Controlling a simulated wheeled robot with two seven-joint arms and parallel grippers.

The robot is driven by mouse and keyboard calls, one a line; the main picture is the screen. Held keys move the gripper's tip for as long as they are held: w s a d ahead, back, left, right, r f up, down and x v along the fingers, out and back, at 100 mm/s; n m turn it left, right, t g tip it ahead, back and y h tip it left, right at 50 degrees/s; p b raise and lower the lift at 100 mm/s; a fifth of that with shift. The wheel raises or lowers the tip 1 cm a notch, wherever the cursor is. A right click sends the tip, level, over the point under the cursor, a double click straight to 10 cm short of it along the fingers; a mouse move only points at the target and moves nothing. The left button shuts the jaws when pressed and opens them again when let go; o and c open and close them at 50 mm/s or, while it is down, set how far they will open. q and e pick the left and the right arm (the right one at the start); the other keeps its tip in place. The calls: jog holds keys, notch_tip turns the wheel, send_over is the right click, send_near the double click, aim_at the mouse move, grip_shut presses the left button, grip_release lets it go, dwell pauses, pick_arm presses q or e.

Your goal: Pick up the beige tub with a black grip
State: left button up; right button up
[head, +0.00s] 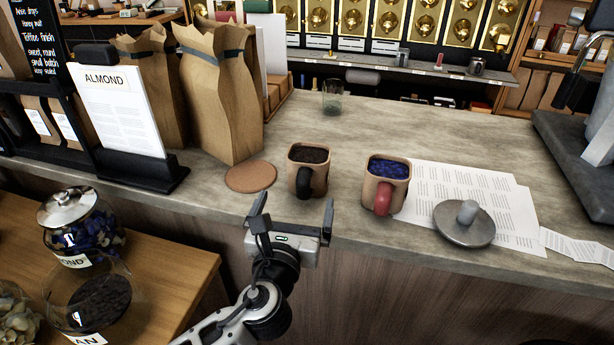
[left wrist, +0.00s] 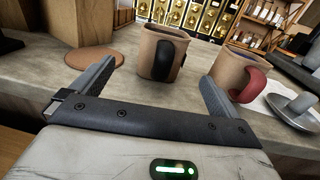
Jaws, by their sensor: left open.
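The beige tub with a black grip (head: 308,171) stands upright on the grey counter and holds dark contents. In the left wrist view the tub (left wrist: 157,54) stands beyond the fingers, between their tips in the picture. My left gripper (head: 296,210) is open and empty, just in front of the tub at the counter's front edge. The same gripper's fingers (left wrist: 157,80) are spread wide in the wrist view. A similar beige tub with a red grip and blue contents (head: 386,183) stands to the right. My right gripper is not in view.
A round cork coaster (head: 250,177) lies left of the tub. Printed sheets (head: 480,186) and a grey metal lid (head: 464,224) lie right. Paper bags (head: 222,90) and a sign (head: 120,110) stand left. A glass (head: 332,97) stands behind. Jars (head: 75,225) stand on a lower wooden surface.

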aim_at(304, 172)
pick_arm(q)
jog(key=shift+w+d+r, duration=0.1)
jog(key=shift+w+d, duration=0.2)
jog(key=shift+w, duration=0.85)
jog(key=shift+w+d+f, duration=0.1)
jog(key=shift+w+d, duration=0.15)
jog(key=shift+w, duration=0.95)
jog(key=shift+w+d+r, duration=0.1)
jog(key=shift+w+d, duration=0.2)
jog(key=shift+w, duration=0.85)
jog(key=c, duration=1.4)
jog(key=shift+r, duration=0.15)
jog(key=shift+r+p, duration=0.3)
notch_tip(304, 172, up, 2)
jog(key=shift+r+p, duration=0.15)
jog(key=shift+p, duration=0.25)
jog(key=s+r, duration=0.3)
jog(key=s, duration=0.1)
jog(key=s+r+p, duration=0.1)
jog(key=s+r, duration=0.2)
jog(key=s, duration=0.2)
jog(key=s+r, duration=0.3)
jog(key=s, duration=0.2)
jog(key=shift+r, duration=0.4)
